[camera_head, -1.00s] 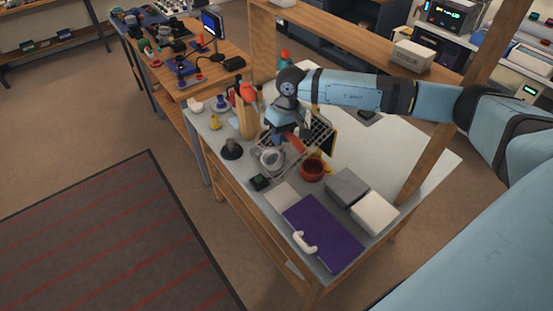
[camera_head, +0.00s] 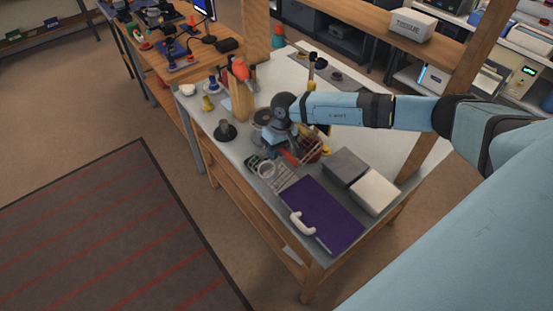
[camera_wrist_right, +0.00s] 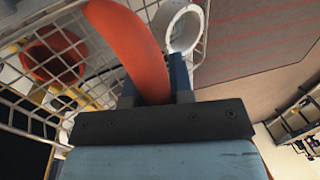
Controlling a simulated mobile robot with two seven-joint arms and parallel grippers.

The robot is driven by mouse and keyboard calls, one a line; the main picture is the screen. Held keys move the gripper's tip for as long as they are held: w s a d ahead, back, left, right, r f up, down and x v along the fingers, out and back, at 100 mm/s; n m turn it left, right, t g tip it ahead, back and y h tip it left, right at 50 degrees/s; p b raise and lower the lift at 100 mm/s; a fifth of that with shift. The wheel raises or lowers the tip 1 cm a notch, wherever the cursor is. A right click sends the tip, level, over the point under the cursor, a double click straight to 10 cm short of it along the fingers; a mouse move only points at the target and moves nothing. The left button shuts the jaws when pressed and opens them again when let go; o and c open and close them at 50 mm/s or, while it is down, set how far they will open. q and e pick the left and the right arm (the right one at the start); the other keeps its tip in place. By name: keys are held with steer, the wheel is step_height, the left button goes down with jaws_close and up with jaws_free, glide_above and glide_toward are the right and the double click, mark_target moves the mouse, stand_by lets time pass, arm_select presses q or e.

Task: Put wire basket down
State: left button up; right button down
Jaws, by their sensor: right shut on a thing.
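The wire basket (camera_head: 284,177) is a pale mesh with a red handle, over the near part of the grey bench top (camera_head: 365,140). My right gripper (camera_head: 288,148) is above it, shut on the red handle (camera_wrist_right: 140,50). My left gripper is not in view.
A purple panel with a white handle (camera_head: 322,214) lies just in front of the basket. A grey block (camera_head: 345,166) and a white block (camera_head: 375,191) stand to the right. A dark stand (camera_head: 225,131) is to the left. A wooden post (camera_head: 242,98) rises behind.

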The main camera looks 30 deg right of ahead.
mark_target(275, 164)
step_height(275, 164, down, 4)
steer(key=shift+r+b, duration=0.2)
steer(key=shift+b, duration=0.3)
steer(key=c, duration=1)
jaws_free()
steer(key=shift+r, duration=0.1)
